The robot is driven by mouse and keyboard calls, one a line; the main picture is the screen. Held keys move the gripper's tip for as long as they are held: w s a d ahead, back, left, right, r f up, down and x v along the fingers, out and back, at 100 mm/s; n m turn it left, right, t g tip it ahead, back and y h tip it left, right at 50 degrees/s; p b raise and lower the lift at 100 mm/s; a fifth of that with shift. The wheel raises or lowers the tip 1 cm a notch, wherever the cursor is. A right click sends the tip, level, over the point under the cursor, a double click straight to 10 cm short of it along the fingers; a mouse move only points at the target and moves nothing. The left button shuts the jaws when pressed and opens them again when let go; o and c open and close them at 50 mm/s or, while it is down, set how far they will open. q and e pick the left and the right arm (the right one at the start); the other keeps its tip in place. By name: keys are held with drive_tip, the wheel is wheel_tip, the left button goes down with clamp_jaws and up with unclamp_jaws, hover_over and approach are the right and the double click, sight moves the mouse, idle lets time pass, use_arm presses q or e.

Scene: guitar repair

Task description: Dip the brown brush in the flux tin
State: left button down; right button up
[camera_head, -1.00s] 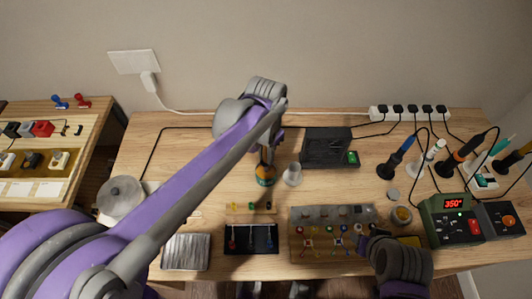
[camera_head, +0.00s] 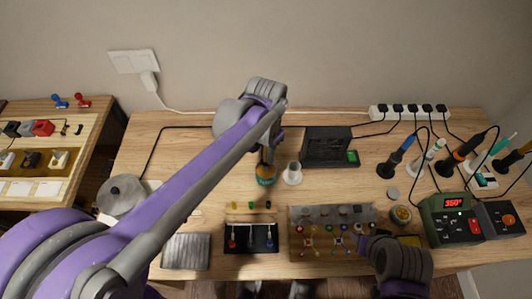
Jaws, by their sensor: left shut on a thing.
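My left arm reaches from the lower left across the bench. Its gripper (camera_head: 266,157) points down at the bench's middle and is shut on a thin thing, apparently the brown brush, mostly hidden by the gripper and wrist. Right below it stands a small round orange-brown tin with a teal label (camera_head: 265,180), apparently the flux tin. Whether the brush tip is inside or just above the tin I cannot tell. My right gripper (camera_head: 366,243) hangs low at the front right, by the grey parts tray; its jaws cannot be made out.
A small white cup (camera_head: 292,176) stands just right of the tin. A black box (camera_head: 326,147) stands behind it. The parts tray (camera_head: 299,254) and a dark tool tray (camera_head: 250,247) lie in front. A soldering station (camera_head: 450,228) and several upright irons fill the right side.

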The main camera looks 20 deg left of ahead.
use_arm(q)
drive_tip(key=shift+r+p, duration=2.45)
drive_tip(key=shift+r, duration=1.05)
use_arm(e)
drive_tip(key=r, duration=0.2)
drive_tip(key=w+r, duration=0.1)
drive_tip(key=r, duration=0.2)
drive_tip(key=shift+w+r, duration=0.15)
drive_tip(key=shift+r, duration=0.05)
use_arm(q)
drive_tip(key=shift+s+f, duration=0.1)
